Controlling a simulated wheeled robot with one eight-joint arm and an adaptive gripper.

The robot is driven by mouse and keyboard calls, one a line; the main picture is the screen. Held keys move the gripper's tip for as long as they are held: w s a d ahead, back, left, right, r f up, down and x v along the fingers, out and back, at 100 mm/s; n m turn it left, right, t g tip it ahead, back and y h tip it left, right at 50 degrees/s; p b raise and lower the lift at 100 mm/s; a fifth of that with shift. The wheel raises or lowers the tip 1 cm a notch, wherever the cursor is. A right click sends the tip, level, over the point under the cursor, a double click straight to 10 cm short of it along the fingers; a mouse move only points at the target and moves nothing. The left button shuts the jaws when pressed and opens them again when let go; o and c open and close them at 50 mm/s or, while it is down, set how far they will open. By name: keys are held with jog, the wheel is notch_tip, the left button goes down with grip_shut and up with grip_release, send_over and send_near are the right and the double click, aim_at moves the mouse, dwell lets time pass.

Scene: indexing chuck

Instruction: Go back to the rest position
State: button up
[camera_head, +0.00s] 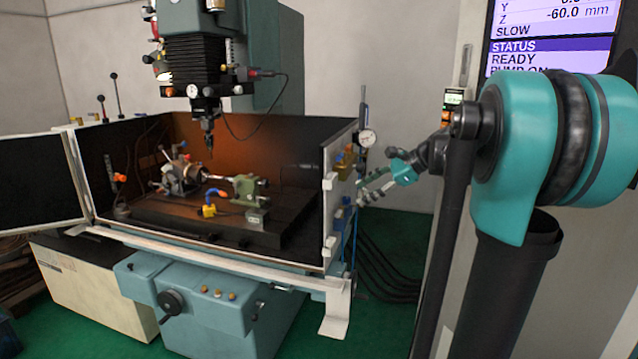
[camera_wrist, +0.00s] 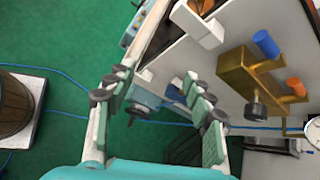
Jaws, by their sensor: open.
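My gripper (camera_head: 376,186) is at the right of the machine enclosure in the head view, just outside its right wall. In the wrist view my gripper (camera_wrist: 160,110) shows its two green-padded fingers spread apart with nothing between them. Green floor and the machine's side show beyond the gap. My teal arm fills the right side of the head view.
The enclosure wall (camera_head: 328,225) is close by my fingers. A brass block (camera_wrist: 240,75) with blue and orange knobs is on it. A dial gauge (camera_head: 367,138) stands near my gripper. Blue hoses run below.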

jog(key=s+d+f+n+h, duration=0.3)
jog(key=s+f+n+h, duration=0.2)
jog(key=s+f+n, duration=0.3)
jog(key=s+d+f+n+h, duration=0.2)
jog(key=s+f+n+h, duration=0.2)
jog(key=s+f+n, duration=0.5)
jog(key=s+f, duration=0.8)
jog(key=f, duration=0.4)
jog(key=shift+d+f+h, duration=0.15)
jog(key=shift+d+h, duration=0.25)
